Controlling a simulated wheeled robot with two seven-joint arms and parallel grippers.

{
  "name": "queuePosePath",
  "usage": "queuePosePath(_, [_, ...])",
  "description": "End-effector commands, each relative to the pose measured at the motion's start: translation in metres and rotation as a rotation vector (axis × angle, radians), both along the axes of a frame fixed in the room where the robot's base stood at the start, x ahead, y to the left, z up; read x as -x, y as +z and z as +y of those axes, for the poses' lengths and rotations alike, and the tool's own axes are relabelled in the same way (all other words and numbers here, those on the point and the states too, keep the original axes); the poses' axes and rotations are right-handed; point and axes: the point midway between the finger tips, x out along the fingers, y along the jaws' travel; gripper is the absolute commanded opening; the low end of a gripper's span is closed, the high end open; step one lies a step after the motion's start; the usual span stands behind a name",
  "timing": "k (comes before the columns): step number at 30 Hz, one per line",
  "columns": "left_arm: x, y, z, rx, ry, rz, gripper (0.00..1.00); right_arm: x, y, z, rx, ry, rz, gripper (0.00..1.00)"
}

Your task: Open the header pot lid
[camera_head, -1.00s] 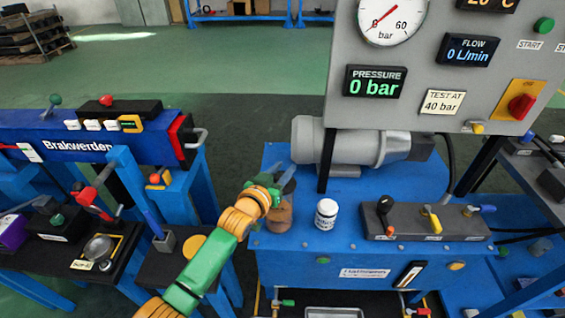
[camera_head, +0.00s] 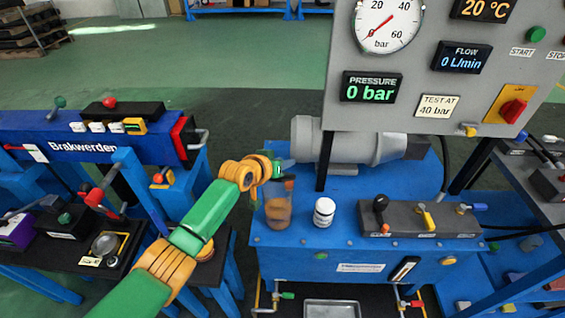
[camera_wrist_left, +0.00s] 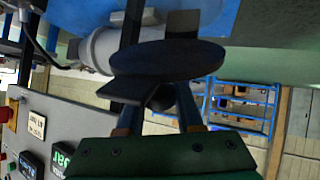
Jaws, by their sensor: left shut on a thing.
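The header pot (camera_head: 278,211) is a see-through cup with brown content, standing at the left end of the blue stand's top in the head view. My left gripper (camera_head: 279,167) is above its rim, with its fingers partly hidden by my own wrist. In the left wrist view, my left gripper (camera_wrist_left: 160,99) is shut on a dark round disc, the header pot lid (camera_wrist_left: 168,60), apparently by its small knob. The lid is turned at an angle in that view and seems clear of the pot. My right gripper is not in view.
A white jar (camera_head: 324,212) stands just right of the pot. Behind are a grey motor (camera_head: 350,146) and the gauge panel (camera_head: 445,100). A valve block (camera_head: 415,218) sits further right. The blue Brakwerden bench (camera_head: 85,144) stands left, with a gap between.

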Motion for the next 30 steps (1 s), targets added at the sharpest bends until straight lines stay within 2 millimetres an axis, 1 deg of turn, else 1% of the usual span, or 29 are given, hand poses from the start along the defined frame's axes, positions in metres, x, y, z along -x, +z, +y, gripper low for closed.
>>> queuePosePath(7, [0.001,-0.002,0.0,-0.002,0.0,0.004,0.0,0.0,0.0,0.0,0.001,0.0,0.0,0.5])
queuePosePath(8, [0.001,-0.002,0.0,-0.002,0.0,0.004,0.4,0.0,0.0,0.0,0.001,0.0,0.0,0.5])
queuePosePath(9, [0.001,-0.002,0.0,-0.002,0.0,0.004,0.51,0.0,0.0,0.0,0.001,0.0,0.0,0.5])
queuePosePath(11, [0.001,-0.001,0.0,-0.001,-0.001,0.003,0.66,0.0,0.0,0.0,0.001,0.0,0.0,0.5])
queuePosePath(19, [0.0,0.0,0.0,-0.001,-0.001,0.001,0.66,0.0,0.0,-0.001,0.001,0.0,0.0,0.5])
queuePosePath(22, [0.004,0.004,0.002,0.0,-0.001,0.0,0.66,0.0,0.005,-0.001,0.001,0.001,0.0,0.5])
queuePosePath(26, [0.018,0.017,0.009,-0.002,-0.002,-0.001,0.66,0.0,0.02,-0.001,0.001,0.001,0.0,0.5])
queuePosePath(30, [0.036,0.027,0.018,-0.002,0.0,0.0,0.66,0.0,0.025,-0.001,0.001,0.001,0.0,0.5])
